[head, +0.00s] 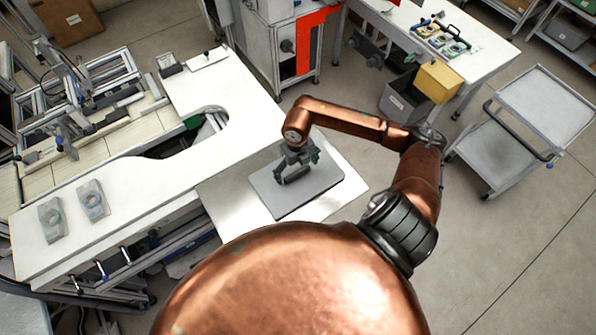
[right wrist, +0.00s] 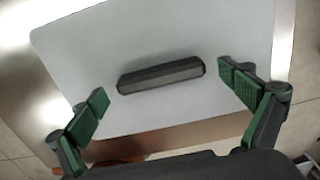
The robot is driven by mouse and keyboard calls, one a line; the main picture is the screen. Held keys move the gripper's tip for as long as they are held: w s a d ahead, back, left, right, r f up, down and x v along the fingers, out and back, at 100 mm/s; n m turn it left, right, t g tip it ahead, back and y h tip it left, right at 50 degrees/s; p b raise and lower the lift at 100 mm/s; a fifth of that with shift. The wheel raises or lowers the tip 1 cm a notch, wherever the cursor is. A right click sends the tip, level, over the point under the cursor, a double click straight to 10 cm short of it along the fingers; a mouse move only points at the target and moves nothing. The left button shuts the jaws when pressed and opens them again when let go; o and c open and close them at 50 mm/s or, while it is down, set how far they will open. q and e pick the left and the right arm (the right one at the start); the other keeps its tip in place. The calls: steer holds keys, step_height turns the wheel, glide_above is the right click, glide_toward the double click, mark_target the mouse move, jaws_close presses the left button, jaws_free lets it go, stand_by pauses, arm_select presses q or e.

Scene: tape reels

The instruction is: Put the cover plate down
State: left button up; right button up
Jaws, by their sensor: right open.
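The cover plate is a flat light grey sheet with rounded corners (head: 322,184); it also fills much of the right wrist view (right wrist: 185,35). It appears to lie flat on a shiny metal work surface (head: 235,208). A dark bar handle (right wrist: 162,76) stands at the plate's middle. My right gripper (head: 296,172) is over the plate. In the right wrist view its green-padded fingers (right wrist: 166,92) are spread wide, one beyond each end of the handle, and apart from it. My left gripper is not in view.
A white table (head: 130,214) with a curved cutout is at the left, carrying two grey parts (head: 92,201). A frame machine (head: 80,98) stands behind it. A cart (head: 512,130) and a grey bin with a yellow box (head: 438,80) are at the right.

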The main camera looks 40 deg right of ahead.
mark_target(297, 172)
step_height(297, 172, up, 11)
steer(key=b, duration=0.2)
stand_by(0.3)
